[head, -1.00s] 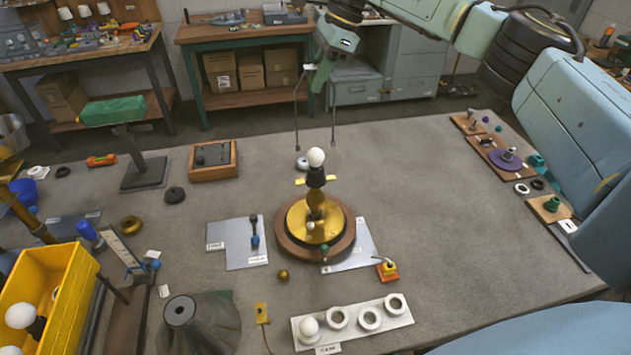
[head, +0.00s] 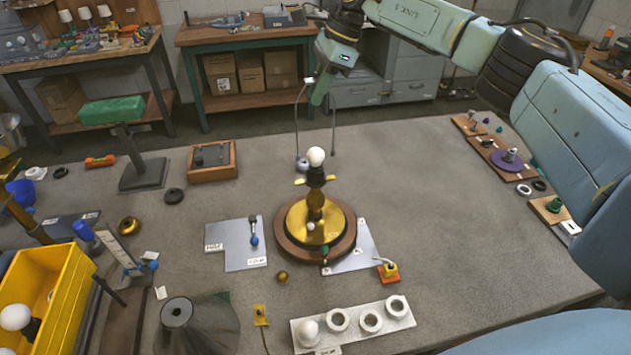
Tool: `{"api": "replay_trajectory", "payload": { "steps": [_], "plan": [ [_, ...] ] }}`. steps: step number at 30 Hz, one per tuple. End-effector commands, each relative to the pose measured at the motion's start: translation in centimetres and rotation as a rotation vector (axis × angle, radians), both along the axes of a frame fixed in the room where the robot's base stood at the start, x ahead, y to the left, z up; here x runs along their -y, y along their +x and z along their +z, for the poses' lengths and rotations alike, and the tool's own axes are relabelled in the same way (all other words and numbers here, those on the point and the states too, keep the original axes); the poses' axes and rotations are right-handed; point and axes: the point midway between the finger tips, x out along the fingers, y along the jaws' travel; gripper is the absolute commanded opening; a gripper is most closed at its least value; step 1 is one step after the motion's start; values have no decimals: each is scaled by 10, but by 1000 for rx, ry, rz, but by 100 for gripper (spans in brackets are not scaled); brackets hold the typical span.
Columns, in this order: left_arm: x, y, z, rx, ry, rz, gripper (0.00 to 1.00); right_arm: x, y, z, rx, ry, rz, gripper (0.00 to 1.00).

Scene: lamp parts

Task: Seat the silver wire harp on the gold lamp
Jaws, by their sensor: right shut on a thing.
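The gold lamp (head: 316,208) stands upright on a round wooden base near the middle of the table. A white bulb (head: 316,157) sits on its black socket, with gold tabs (head: 300,181) sticking out on both sides below. My right gripper (head: 319,82) points down above and behind the lamp and is shut on the top of the silver wire harp (head: 333,122). The harp hangs with its two legs downward, their ends at about bulb height in the picture, apart from the tabs. The fingertips are small and hard to make out. My left gripper is out of view.
Grey plates (head: 236,245) lie beside the lamp. A white holder with rings (head: 370,320) is in front, and a yellow bin (head: 60,285) is at the left. A wooden tray (head: 213,172) lies behind left.

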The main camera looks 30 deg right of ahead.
Motion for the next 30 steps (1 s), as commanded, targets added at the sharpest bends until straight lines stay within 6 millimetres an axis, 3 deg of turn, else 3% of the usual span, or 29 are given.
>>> {"api": "replay_trajectory", "payload": {
  "steps": [6, 20, 30],
  "plan": [
    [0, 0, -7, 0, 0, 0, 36, 0, 0, -12, 0, 0, 0, 0],
    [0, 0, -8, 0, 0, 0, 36, 0, 0, -16, 0, 1, 0, 0],
    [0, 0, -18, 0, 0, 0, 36, 0, 0, -36, 0, 1, 0, 0]
  ]
}}
